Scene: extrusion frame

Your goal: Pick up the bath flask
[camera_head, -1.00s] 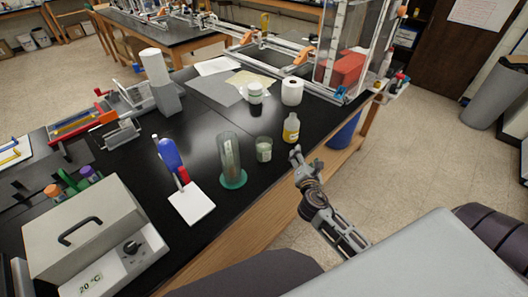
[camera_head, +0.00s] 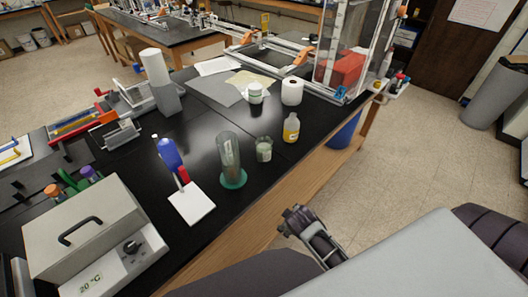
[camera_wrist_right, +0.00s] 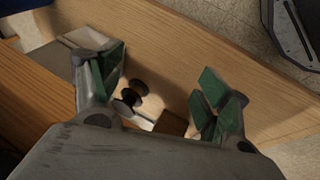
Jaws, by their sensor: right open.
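No vessel is clearly marked as the bath flask. Candidates on the black bench are a small bottle with yellow liquid (camera_head: 291,128), a small glass beaker with pale contents (camera_head: 264,150) and a tall clear cylinder on a green base (camera_head: 230,160). A grey bath box with a 20 °C display (camera_head: 85,235) stands at the front left; its lid hides its inside. My right gripper (camera_head: 290,217) is beside the bench's front edge, apart from all vessels. In the right wrist view its green-padded fingers (camera_wrist_right: 160,88) are spread, with nothing held. My left gripper is not in view.
A lidded jar (camera_head: 255,93) and a white roll (camera_head: 292,92) stand farther back. The bench's wooden front edge (camera_head: 255,212) lies near my right gripper. Open floor (camera_head: 420,150) is at the right.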

